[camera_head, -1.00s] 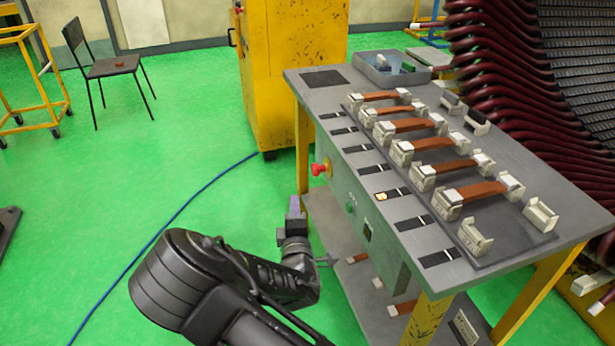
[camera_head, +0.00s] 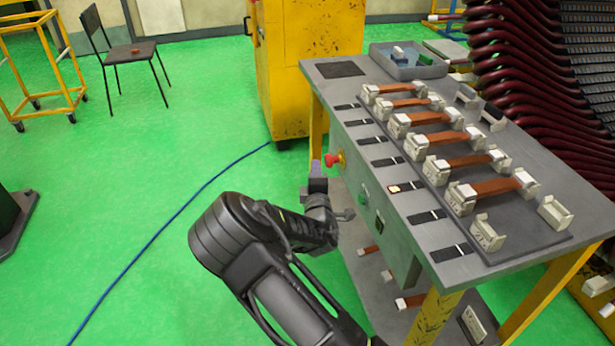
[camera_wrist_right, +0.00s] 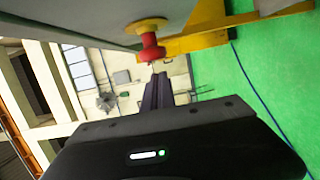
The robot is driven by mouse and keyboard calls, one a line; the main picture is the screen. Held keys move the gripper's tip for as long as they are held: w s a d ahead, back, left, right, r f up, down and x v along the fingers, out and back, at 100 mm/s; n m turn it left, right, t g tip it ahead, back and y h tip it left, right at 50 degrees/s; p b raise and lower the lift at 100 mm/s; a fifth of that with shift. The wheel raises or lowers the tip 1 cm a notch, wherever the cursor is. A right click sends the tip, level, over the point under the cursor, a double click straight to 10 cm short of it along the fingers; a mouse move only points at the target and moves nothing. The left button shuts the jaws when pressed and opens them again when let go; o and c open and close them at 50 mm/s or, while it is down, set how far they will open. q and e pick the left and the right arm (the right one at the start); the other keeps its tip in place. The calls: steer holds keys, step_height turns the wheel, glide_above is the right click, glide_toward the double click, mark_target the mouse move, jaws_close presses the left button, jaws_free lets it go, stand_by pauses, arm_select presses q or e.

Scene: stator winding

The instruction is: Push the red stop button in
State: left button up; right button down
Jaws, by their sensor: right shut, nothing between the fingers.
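The red stop button (camera_head: 331,160) sits on a yellow base on the grey front panel of the workbench, near its far left end. In the right wrist view the red stop button (camera_wrist_right: 151,42) sticks out from the panel at the top. My right gripper (camera_head: 316,163) is shut and empty, close to the button on its left in the head view. In the right wrist view the shut fingertips of my right gripper (camera_wrist_right: 159,76) appear just below the button's head; I cannot tell if they touch it. My left gripper is not in view.
A green button (camera_head: 364,195) is on the same panel, nearer. The workbench top (camera_head: 345,92) carries several white holders with copper-coloured bars. A grey bin (camera_head: 410,68) stands at its far end. A yellow cabinet (camera_head: 305,60) stands behind. The green floor to the left is mostly open.

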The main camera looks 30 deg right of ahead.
steer(key=shift+s+d, duration=0.25)
steer(key=shift+d, duration=0.4)
